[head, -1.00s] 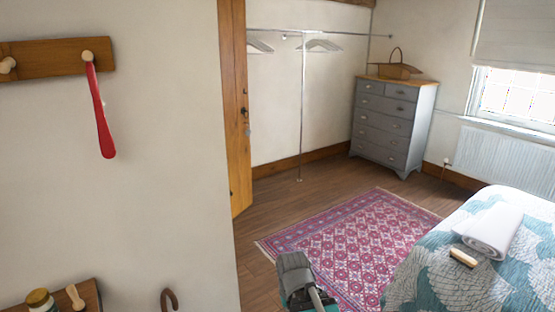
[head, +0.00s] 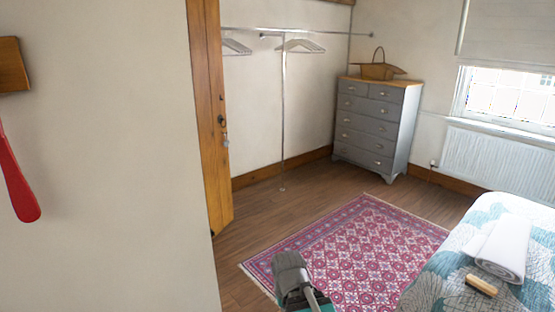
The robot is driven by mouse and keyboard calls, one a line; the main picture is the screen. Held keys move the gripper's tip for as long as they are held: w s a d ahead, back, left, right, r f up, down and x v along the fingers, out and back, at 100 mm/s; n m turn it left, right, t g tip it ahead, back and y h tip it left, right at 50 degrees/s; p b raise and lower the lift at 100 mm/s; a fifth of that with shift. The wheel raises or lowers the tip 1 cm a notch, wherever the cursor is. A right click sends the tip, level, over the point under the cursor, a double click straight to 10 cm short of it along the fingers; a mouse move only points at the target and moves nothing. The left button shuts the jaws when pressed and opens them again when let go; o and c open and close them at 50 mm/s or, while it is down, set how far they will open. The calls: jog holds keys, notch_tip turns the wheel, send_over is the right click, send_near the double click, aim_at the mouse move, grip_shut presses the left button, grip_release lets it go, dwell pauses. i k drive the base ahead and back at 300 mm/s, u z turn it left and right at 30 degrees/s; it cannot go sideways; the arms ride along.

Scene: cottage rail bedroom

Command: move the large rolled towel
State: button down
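The large rolled towel (head: 503,247) is white and lies on the patterned teal and white bed cover (head: 445,285) at the right of the head view. A small wooden-backed brush or block (head: 481,285) lies on the cover just in front of it. Part of my arm, with my gripper (head: 292,275), shows at the bottom middle, over the rug and well left of the towel. The fingers cannot be made out, so its opening is unclear.
A pink patterned rug (head: 350,245) covers the wooden floor beside the bed. A grey chest of drawers (head: 372,125) with a basket (head: 380,70) stands at the back. An open wooden door (head: 208,130) and a wall are at the left. A radiator (head: 495,157) is under the window.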

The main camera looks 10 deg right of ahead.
aim_at(503, 254)
jog(key=z, duration=0.2)
jog(key=i, duration=0.9)
jog(key=z, duration=0.45)
jog(key=i, duration=0.7)
jog(key=z, duration=0.85)
jog(key=i, duration=0.6)
jog(key=z, duration=0.6)
jog(key=i, duration=0.55)
jog(key=z, duration=0.3)
jog(key=k, duration=0.6)
jog(key=z, duration=0.15)
jog(key=i, duration=0.15)
